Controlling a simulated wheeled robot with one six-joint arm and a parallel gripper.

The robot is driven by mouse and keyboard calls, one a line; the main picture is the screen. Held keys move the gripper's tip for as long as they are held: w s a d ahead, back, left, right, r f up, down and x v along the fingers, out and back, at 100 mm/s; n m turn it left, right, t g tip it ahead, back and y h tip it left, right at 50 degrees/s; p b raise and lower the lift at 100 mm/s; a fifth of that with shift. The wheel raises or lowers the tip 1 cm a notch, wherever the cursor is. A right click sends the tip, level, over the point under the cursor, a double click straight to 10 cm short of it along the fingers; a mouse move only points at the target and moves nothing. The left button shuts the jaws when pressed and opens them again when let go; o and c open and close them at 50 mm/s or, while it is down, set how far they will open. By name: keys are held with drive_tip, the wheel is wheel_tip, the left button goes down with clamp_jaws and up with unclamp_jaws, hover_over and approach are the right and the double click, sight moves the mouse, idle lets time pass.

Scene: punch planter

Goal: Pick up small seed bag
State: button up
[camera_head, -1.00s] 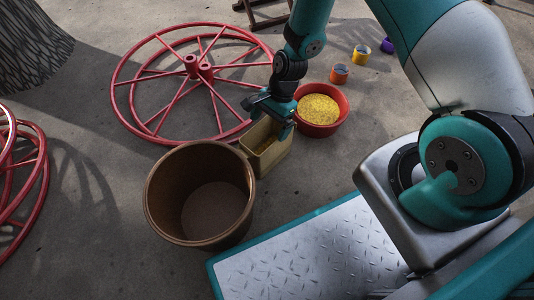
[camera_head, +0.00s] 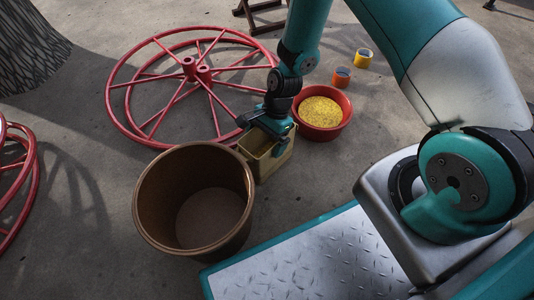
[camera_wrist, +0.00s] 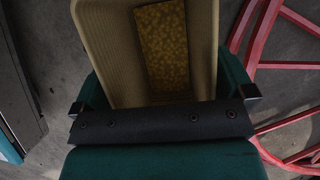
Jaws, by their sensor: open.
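The small seed bag (camera_head: 259,166) is a tan, open-topped, box-like holder standing on the ground between the brown pot and the red bowl. In the wrist view the bag (camera_wrist: 113,62) is seen from above, with dark yellow seeds at its bottom. My gripper (camera_head: 267,128) is at the bag's top, coming down from above. In the wrist view my open gripper (camera_wrist: 165,85) has one teal finger on each side of the bag. I cannot tell whether the fingers touch its walls. The arm hides part of the bag's far rim in the head view.
A large brown pot (camera_head: 150,205) with soil inside stands close at the bag's lower left. A red bowl (camera_head: 325,134) of yellow seeds is at its right. Red spoked wheels (camera_head: 127,112) lie behind it. Small orange (camera_head: 341,78) and yellow (camera_head: 363,59) pots stand farther back.

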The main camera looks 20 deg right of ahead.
drive_tip(key=shift+f, duration=0.25)
drive_tip(key=shift+c, duration=0.5)
drive_tip(key=c, duration=1.5)
drive_tip(key=shift+r, duration=0.2)
